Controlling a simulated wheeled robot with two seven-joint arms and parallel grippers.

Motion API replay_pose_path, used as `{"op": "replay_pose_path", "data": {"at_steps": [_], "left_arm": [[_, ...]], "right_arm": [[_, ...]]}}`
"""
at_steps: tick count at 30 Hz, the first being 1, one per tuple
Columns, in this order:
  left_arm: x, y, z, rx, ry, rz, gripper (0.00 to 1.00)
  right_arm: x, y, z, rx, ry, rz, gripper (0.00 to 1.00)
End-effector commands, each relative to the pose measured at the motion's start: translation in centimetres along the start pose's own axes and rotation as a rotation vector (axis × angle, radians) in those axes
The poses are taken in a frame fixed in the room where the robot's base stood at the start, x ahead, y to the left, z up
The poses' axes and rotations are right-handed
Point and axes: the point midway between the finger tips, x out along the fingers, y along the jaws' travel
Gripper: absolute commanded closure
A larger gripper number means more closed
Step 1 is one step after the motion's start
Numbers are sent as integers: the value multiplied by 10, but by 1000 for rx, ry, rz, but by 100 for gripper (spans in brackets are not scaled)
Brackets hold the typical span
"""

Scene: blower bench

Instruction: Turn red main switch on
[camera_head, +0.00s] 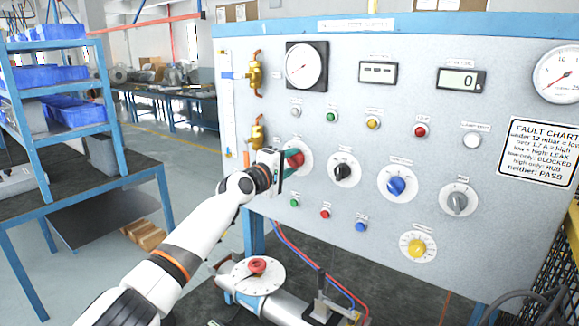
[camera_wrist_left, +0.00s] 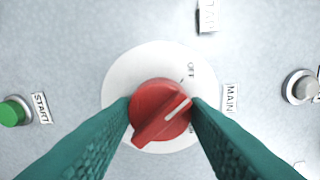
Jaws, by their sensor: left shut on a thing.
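The red main switch (camera_head: 296,157) is a rotary knob on a white round dial, at the left of the grey panel in the head view. My left gripper (camera_head: 283,164) reaches it from the left and covers part of it. In the left wrist view the red knob (camera_wrist_left: 158,112) sits between my two green fingertips, which are shut on its sides. The knob's white pointer line slants to the upper right, below the OFF mark (camera_wrist_left: 190,70). A MAIN label (camera_wrist_left: 230,98) is beside the dial. A mark lower on the dial is mostly hidden by my right-hand finger.
A green START button (camera_wrist_left: 14,112) is left of the dial in the wrist view. The panel (camera_head: 350,220) also bears a black knob (camera_head: 343,172), a blue knob (camera_head: 396,186), gauges and small buttons. Brass valves (camera_head: 256,75) stand above my gripper. A red-topped blower part (camera_head: 257,266) is below.

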Motion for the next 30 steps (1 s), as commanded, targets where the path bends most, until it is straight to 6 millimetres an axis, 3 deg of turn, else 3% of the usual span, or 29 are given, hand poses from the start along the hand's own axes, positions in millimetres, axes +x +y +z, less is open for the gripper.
{"op": "replay_pose_path", "data": {"at_steps": [15,30], "left_arm": [[0,6,-1,447,1,1,81],[0,4,-1,922,3,3,81]], "right_arm": [[58,1,-5,0,0,0,100],[84,1,-8,0,0,0,100]]}}
